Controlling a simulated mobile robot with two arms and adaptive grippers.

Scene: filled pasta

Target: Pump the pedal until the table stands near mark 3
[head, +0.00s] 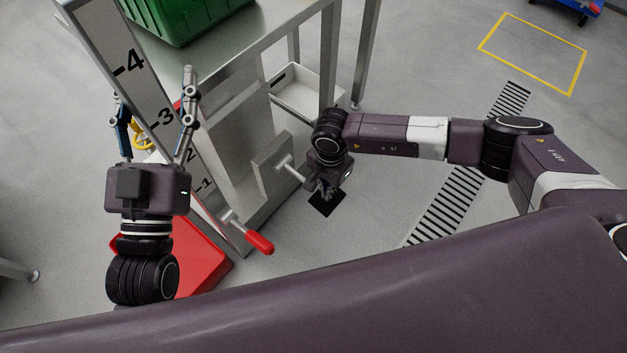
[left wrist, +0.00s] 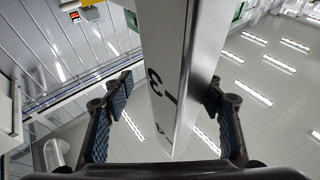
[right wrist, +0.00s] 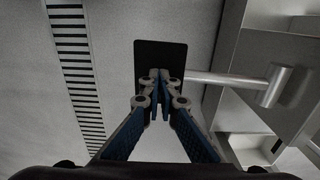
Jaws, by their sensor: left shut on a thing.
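The metal lift table (head: 225,50) carries a green crate (head: 185,20). A white scale post (head: 130,65) with marks 1 to 4 stands at its left; part of it shows between my left fingers in the left wrist view (left wrist: 170,60). A small red piece shows beside the scale near mark 3, partly hidden by a finger; I cannot tell the exact reading. My left gripper (head: 154,88) is shut on the scale post. The black pedal (head: 324,206) sits low on a metal bar (right wrist: 225,78). My right gripper (right wrist: 160,76) is shut and empty, its tips over the pedal; contact is unclear.
A red-handled lever (head: 258,242) sticks out at the table's base, above a red piece (head: 200,262) on the floor. A white bin (head: 305,95) is under the table. A black striped floor strip (head: 445,212) and a yellow floor outline (head: 487,42) lie on open floor at right.

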